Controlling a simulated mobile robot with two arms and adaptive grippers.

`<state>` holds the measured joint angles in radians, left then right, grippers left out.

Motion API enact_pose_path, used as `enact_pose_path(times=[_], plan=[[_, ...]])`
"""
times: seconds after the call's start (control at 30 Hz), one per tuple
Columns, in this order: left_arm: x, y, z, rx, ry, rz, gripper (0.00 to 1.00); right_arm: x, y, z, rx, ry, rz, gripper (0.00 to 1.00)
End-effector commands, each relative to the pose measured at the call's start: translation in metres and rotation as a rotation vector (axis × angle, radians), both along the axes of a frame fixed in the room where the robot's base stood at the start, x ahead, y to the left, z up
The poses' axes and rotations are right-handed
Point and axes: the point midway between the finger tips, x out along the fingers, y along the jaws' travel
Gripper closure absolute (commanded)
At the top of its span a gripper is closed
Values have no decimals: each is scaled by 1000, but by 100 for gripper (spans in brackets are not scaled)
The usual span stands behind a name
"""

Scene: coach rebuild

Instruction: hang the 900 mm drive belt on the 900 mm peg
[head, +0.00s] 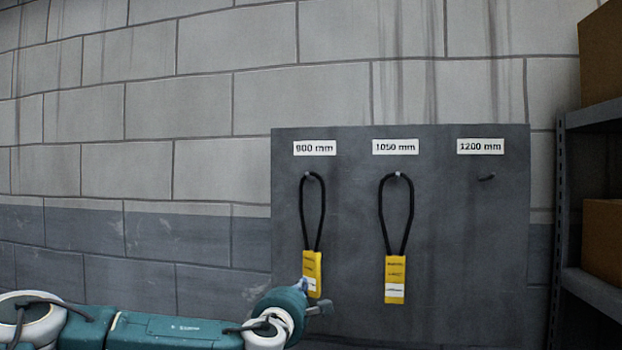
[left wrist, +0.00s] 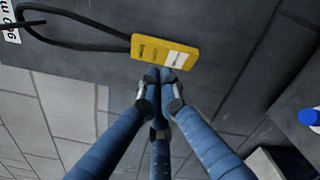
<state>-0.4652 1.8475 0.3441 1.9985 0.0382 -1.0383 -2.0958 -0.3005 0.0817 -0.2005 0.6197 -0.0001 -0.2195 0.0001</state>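The 900 mm drive belt is a black loop (head: 322,215) with a yellow tag (head: 312,262). Its top passes over the 900 mm peg (head: 308,175), under the "900 mm" label, and the tag hangs below. In the left wrist view the yellow tag (left wrist: 165,52) lies just beyond my fingertips. My left gripper (head: 306,288) is at the tag's lower end. Its blue fingers (left wrist: 160,76) come together at the tag's edge and appear shut on it; the exact contact is hard to see. My right gripper is not in view.
A second belt with a yellow tag (head: 395,278) hangs on the middle peg, close on the right. The 1200 mm peg (head: 487,177) is bare. The grey board (head: 455,270) is on a block wall. A shelf (head: 590,285) with boxes stands at the right.

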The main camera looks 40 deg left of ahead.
Motion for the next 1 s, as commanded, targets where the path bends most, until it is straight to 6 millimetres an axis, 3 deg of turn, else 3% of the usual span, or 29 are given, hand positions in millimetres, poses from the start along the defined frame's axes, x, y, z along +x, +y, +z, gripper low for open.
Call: enact_pose_path(times=[1.0], plan=[[36,20,-1,2,1,0,100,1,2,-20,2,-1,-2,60]])
